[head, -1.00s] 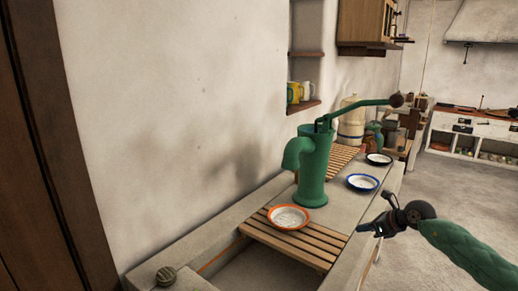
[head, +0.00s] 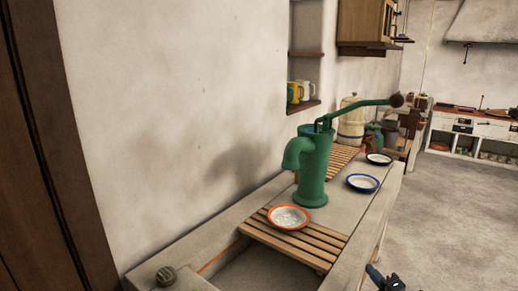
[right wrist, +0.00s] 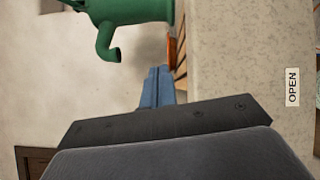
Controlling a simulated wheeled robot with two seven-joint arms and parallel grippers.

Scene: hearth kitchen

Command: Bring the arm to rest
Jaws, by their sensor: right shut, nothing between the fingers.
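My right gripper (head: 378,277) is at the bottom edge of the head view, right of the stone sink. My left gripper is not in view.
The stone sink (head: 218,217) holds a green hand pump (head: 314,170) and a slatted wooden rack (head: 310,247). An orange-rimmed dish (head: 288,217) is on the rack. A blue-rimmed dish (head: 362,183) and a dark-rimmed dish (head: 379,159) stand further back. Open floor (head: 455,215) lies right.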

